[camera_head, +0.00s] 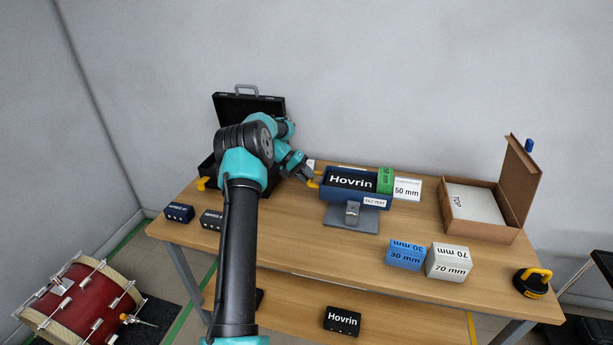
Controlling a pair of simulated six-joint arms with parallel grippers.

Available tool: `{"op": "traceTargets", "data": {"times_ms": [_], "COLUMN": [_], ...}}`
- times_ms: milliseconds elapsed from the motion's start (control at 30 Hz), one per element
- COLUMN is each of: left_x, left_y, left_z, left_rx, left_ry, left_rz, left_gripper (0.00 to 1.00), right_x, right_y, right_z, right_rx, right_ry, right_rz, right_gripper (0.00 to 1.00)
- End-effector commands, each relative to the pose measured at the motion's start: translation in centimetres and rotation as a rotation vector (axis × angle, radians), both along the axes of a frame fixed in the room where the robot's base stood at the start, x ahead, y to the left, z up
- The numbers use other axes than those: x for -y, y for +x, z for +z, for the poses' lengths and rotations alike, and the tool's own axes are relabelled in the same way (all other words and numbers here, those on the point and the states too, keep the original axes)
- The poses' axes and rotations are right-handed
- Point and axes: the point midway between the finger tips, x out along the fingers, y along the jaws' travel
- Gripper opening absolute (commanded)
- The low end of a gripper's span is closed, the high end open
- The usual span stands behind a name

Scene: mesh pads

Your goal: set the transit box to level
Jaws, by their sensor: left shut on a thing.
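A blue open-topped box (328,190) with a "TILT TEST" label stands at the middle back of the table, behind or on a grey metal plate (340,221). I take it as the transit box; I cannot tell whether it is level. A black "Hovrin" block (352,181) is in it, and a green 50 mm block (385,180) is at its right end. My left gripper (313,181), with yellow fingertips, is shut at the box's left end. Its exact grip is too small to see. My right gripper is not in view.
An open black case (250,108) stands behind my left arm. A white 50 mm block (407,189), blue 30 mm block (405,255), white 70 mm block (449,263) and open cardboard box (480,229) are on the right. Small dark boxes (179,213) lie left. The front middle is clear.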

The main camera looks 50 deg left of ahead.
Motion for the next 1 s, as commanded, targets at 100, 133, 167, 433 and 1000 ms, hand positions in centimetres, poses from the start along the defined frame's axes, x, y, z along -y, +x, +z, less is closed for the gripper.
{"op": "traceTargets", "data": {"times_ms": [100, 133, 167, 433, 1000], "left_x": [-0.1, -0.1, -0.1, -0.1, -2.4], "left_y": [-0.2, -0.2, -0.3, -0.2, -1.5], "left_z": [-0.9, -1.0, -1.0, -0.7, 1.9], "left_rx": [-0.011, -0.012, -0.012, -0.009, -0.003], "left_ry": [0.000, 0.001, 0.000, -0.001, 0.002], "left_rz": [0.002, 0.002, 0.002, 0.002, 0.003], "left_gripper": [0.00, 0.21, 0.24, 0.44, 0.44], "right_x": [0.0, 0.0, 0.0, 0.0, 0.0], "right_y": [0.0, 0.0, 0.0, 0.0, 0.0], "right_z": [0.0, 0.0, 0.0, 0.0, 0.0], "right_rx": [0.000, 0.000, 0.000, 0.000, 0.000], "right_ry": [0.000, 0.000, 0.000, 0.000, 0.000], "right_rz": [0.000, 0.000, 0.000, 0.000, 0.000], "right_gripper": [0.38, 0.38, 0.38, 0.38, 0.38]}}
